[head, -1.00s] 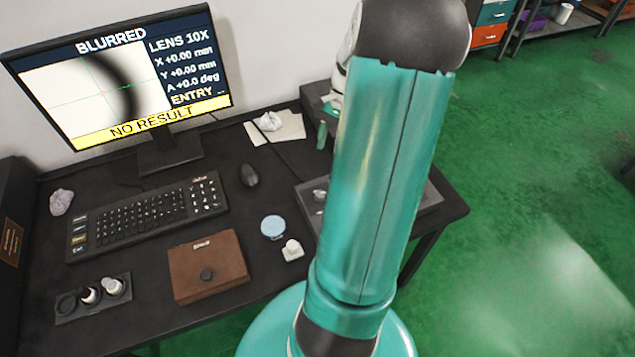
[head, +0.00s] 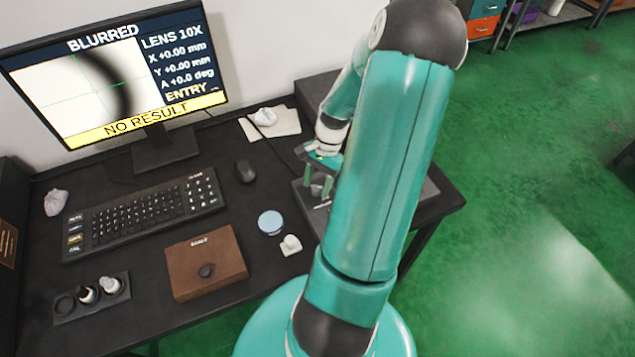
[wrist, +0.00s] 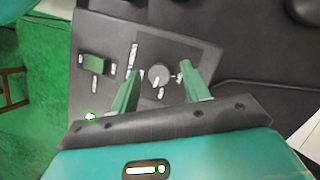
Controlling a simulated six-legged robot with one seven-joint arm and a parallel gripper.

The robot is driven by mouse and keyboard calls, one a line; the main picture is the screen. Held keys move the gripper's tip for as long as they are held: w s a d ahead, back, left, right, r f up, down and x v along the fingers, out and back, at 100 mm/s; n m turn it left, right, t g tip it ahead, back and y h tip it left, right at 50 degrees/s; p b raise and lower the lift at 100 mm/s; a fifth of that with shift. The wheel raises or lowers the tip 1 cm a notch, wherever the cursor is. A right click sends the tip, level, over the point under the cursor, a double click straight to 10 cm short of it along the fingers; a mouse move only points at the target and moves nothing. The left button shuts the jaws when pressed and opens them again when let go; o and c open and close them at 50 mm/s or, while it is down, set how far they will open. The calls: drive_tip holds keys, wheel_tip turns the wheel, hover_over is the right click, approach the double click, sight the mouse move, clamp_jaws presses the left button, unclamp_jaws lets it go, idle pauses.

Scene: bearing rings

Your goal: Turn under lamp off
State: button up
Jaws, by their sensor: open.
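My gripper (head: 318,187) is open above the dark panel at the right of the desk, partly hidden by my arm. In the wrist view my two green fingers (wrist: 159,72) point at the panel (wrist: 205,55) and stand apart on either side of a round dark knob (wrist: 158,77) with a pale pointer mark. Nothing is held; I cannot tell whether a finger touches the knob. A green block-shaped control (wrist: 95,65) sits on the panel to the left. The small white labels are too small to read, so which control is the under lamp's is unclear.
A monitor (head: 110,75) reads "BLURRED" and "NO RESULT". A keyboard (head: 145,213), mouse (head: 245,171), brown box (head: 205,265) with a knob, light blue disc (head: 270,222) and small white piece (head: 291,245) lie left of the panel. A holder (head: 65,308) stands at front left.

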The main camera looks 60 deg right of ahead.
drive_tip(key=c, duration=1)
drive_tip(key=shift+n, duration=0.4)
drive_tip(key=n, duration=0.1)
drive_tip(key=n+g, duration=0.1)
drive_tip(key=n, duration=0.1)
drive_tip(key=shift+w+a+n+g, duration=0.1)
drive_tip(key=shift+w+n+g, duration=0.05)
drive_tip(key=shift+n+g, duration=0.15)
drive_tip(key=n, duration=0.2)
drive_tip(key=n+g+h, duration=0.1)
drive_tip(key=n, duration=0.2)
drive_tip(key=shift+w+a+n+g+h, duration=0.1)
drive_tip(key=shift+n+g+h, duration=0.2)
drive_tip(key=n, duration=0.2)
drive_tip(key=n+g+h, duration=0.1)
drive_tip(key=n, duration=0.1)
drive_tip(key=shift+a+h, duration=0.15)
drive_tip(key=shift+h, duration=0.15)
drive_tip(key=shift+a+n+h, duration=0.1)
drive_tip(key=shift+n+h, duration=0.8)
drive_tip(key=shift+n, duration=1.6)
drive_tip(key=shift+f, duration=0.1)
